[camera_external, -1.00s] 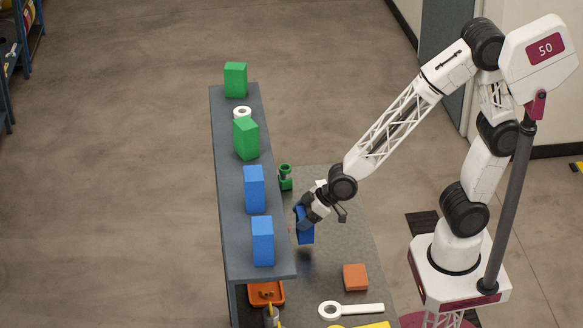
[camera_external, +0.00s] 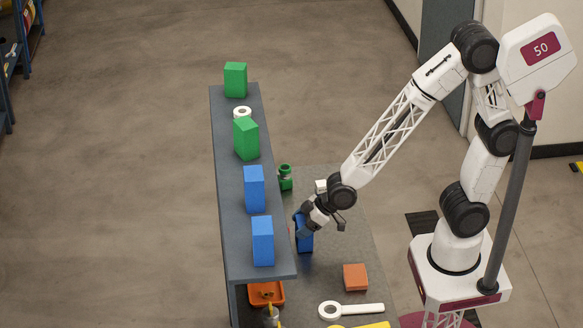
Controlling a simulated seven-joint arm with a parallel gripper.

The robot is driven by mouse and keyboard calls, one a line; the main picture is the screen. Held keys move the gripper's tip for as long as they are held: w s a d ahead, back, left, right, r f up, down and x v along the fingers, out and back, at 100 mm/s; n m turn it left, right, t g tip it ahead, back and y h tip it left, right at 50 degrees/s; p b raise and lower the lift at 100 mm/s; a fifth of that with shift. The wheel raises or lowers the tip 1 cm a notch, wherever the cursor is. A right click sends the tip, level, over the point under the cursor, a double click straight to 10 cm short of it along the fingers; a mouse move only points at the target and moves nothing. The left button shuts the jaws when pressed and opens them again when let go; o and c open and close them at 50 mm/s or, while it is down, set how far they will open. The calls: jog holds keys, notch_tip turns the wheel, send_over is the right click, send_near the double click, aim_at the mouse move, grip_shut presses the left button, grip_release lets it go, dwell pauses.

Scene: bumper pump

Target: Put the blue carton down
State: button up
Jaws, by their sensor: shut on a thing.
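A blue carton (camera_external: 305,241) is held in my gripper (camera_external: 303,220), which is shut on it from above. The carton is upright beside the right edge of the raised shelf. It is low over the grey table (camera_external: 347,225), and I cannot tell whether its base touches the surface. My gripper hides its upper part. Two other blue cartons, one nearer (camera_external: 263,243) and one farther (camera_external: 255,190), stand on the shelf.
The dark shelf (camera_external: 233,220) also bears two green cartons (camera_external: 246,140) and a white ring (camera_external: 242,112). On the table are a green piece (camera_external: 286,178), an orange block (camera_external: 355,277), a white ring-ended tool (camera_external: 352,310) and an orange tray (camera_external: 279,294). Bare table lies right of the held carton.

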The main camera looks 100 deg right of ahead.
jog(key=shift+f, duration=0.1)
jog(key=o, duration=1)
jog(key=shift+s+r, duration=0.35)
jog(key=shift+r, duration=0.15)
jog(key=v, duration=1)
jog(key=shift+s+r, duration=0.25)
jog(key=shift+s+r, duration=0.1)
